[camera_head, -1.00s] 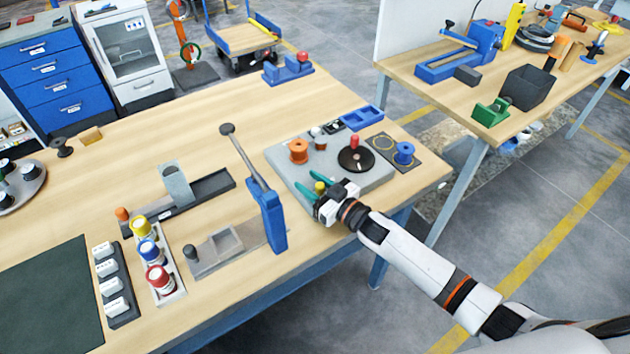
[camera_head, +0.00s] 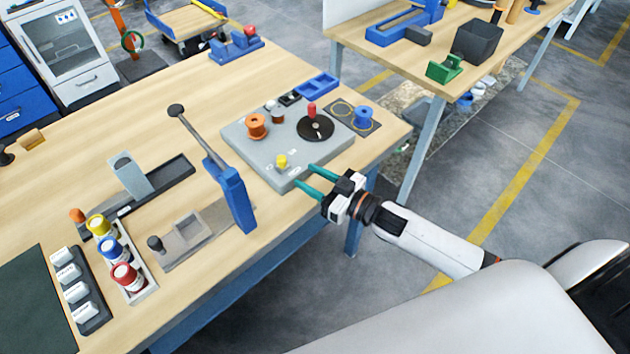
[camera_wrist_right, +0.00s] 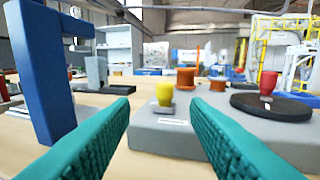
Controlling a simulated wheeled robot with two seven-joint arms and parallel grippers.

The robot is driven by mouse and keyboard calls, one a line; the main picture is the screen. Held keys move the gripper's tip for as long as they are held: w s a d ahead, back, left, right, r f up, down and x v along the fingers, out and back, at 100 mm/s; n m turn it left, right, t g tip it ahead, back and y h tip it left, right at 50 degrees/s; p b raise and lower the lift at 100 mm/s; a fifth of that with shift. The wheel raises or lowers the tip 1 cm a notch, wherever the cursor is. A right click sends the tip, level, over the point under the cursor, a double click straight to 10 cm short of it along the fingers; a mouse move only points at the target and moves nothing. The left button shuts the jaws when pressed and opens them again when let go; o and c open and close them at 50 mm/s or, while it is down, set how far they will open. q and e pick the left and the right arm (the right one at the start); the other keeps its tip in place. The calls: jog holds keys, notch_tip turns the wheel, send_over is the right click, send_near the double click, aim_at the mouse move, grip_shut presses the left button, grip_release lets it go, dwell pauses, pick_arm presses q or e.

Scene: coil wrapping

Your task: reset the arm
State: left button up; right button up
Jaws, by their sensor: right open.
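My right gripper (camera_head: 311,180) is open and empty, its two green fingers at the front right edge of the grey winding base (camera_head: 260,163). In the right wrist view, the fingers (camera_wrist_right: 160,125) stand apart, with the base (camera_wrist_right: 165,140) beyond them. On the base are a yellow knob (camera_head: 281,161), an orange spool (camera_head: 256,126) and a black disc (camera_head: 315,127) with a red knob (camera_head: 311,109). The yellow knob also shows in the right wrist view (camera_wrist_right: 165,94), between and beyond the fingers. My left gripper is out of view.
A blue lever press (camera_head: 236,199) stands left of the base. A rack with yellow, blue and red-capped bottles (camera_head: 122,276) is at the front left. A blue spool (camera_head: 362,116) sits on a dark mat. The floor right of the table (camera_head: 480,165) is clear.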

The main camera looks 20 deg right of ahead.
jog(key=shift+s+d, duration=0.15)
jog(key=shift+s, duration=0.15)
dwell(0.4)
jog(key=shift+s+a+f+m+h, duration=0.25)
jog(key=shift+f+m+h, duration=0.15)
jog(key=shift+m+h, duration=0.45)
jog(key=s+d+f+m+g+h, duration=0.15)
jog(key=s+g+h, duration=0.35)
jog(key=s, duration=0.6)
jog(key=s+d+f+m+g+h, duration=0.1)
jog(key=s+f+g+h, duration=0.2)
jog(key=s+g, duration=0.65)
jog(key=s+f+t, duration=0.1)
jog(key=s+f, duration=0.1)
jog(key=f, duration=1.2)
jog(key=s+f+t, duration=0.1)
jog(key=s+f, duration=0.1)
jog(key=f, duration=1.1)
jog(key=s+d+f+g, duration=0.1)
jog(key=s+d+f, duration=0.1)
jog(key=s+f, duration=1.3)
jog(key=shift+s+d, duration=0.2)
jog(key=shift+s, duration=0.3)
